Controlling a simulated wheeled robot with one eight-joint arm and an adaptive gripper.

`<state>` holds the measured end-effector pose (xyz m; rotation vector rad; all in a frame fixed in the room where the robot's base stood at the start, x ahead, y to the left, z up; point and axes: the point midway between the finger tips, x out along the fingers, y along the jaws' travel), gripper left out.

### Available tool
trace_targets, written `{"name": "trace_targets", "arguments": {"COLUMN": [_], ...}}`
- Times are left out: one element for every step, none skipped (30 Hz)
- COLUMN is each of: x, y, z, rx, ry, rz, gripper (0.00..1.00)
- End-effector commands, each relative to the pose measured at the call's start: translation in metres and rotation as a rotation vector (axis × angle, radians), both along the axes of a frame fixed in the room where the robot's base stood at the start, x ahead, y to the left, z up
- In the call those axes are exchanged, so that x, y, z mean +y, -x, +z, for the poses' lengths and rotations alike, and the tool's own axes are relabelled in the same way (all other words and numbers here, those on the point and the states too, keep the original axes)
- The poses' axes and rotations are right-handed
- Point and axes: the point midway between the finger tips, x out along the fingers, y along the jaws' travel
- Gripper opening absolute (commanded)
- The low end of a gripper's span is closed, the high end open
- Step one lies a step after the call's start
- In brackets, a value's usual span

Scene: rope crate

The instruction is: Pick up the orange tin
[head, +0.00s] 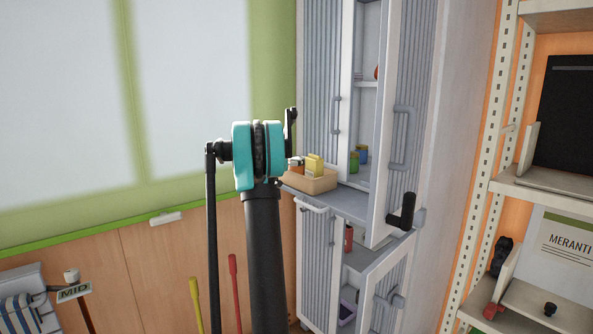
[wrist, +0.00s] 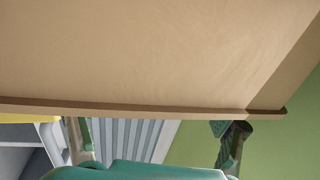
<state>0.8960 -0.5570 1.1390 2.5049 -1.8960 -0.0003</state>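In the head view, a small orange object (head: 297,169) with a pale top shows at the left end of a tan box (head: 318,184) on the cabinet ledge. It may be the orange tin, but my arm hides part of it. In the wrist view, a broad tan surface (wrist: 150,50), apparently the box up close, fills the upper part, and no orange tin shows. In the head view my arm hides the gripper.
A yellow block (head: 315,164) stands in the box. The cabinet has open doors (head: 408,110), with a green can (head: 354,161) and a blue can (head: 363,153) inside. A red can (head: 348,238) stands lower. A shelf rack (head: 540,190) is at the right.

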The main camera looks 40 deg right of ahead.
Motion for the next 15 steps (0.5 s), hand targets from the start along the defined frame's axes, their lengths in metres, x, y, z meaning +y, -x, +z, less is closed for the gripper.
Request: {"name": "trace_targets", "arguments": {"x": [0.0001,0.0001,0.0001,0.0002,0.0002,0.0002,0.0002,0.0002,0.0002,0.0002,0.0002,0.0002,0.0002,0.0002,0.0002], "y": [0.0,0.0,0.0,0.0002,0.0002,0.0001,0.0001,0.0002,0.0001,0.0001,0.0001,0.0002,0.0002,0.0002,0.0003], "z": [0.0,0.0,0.0,0.0,0.0,0.0,0.0,0.0,0.0,0.0,0.0,-0.0001,-0.0001,-0.0001,0.0005], "rx": [0.0,0.0,0.0,0.0,0.0,0.0,0.0,0.0,0.0,0.0,0.0,0.0,0.0,0.0,0.0], "ry": [0.0,0.0,0.0,0.0,0.0,0.0,0.0,0.0,0.0,0.0,0.0,0.0,0.0,0.0,0.0], "rz": [0.0,0.0,0.0,0.0,0.0,0.0,0.0,0.0,0.0,0.0,0.0,0.0,0.0,0.0,0.0], "gripper": [0.7,0.66,0.61,0.57,0.54,0.49,0.45,0.41,0.36,0.32,0.29,0.24,0.2,0.17,0.17]}}
